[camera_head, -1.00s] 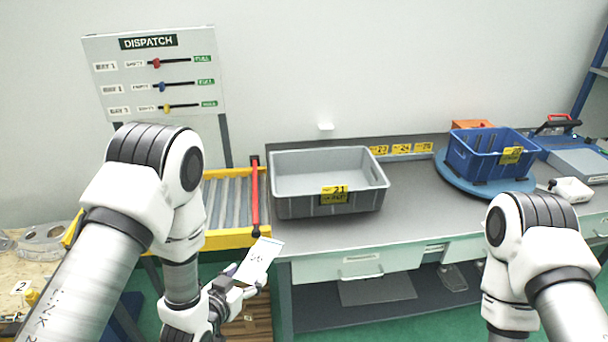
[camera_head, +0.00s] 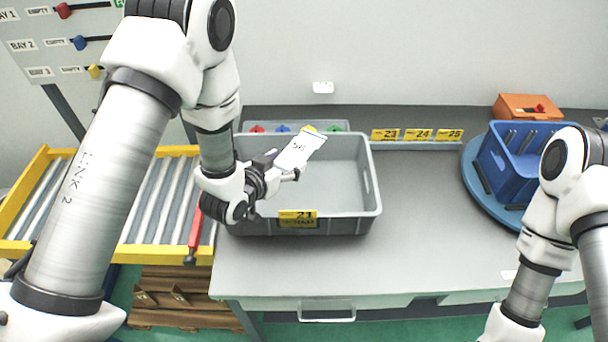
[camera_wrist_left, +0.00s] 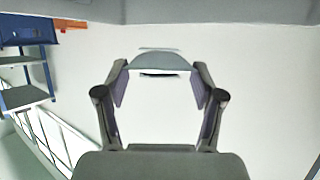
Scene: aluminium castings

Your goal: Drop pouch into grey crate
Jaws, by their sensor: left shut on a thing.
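The white pouch (camera_head: 301,150) has dark print on it. My left gripper (camera_head: 284,172) is shut on its lower end and holds it tilted up over the grey crate. The grey crate (camera_head: 350,224) stands on the bench with a yellow label 21 on its front; the part of its floor that shows is bare. My left arm and gripper hide its left part. In the left wrist view, the gripper's two fingers (camera_wrist_left: 158,75) stand either side of a pale grey edge; the pouch's outline is hard to tell there. My right gripper is out of view.
A blue crate (camera_head: 500,160) sits on a blue round turntable (camera_head: 468,160) at the right, with an orange box (camera_head: 528,106) behind. A roller conveyor (camera_head: 150,200) with a red bar (camera_head: 195,228) lies left of the grey crate. Bench between the crates is clear.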

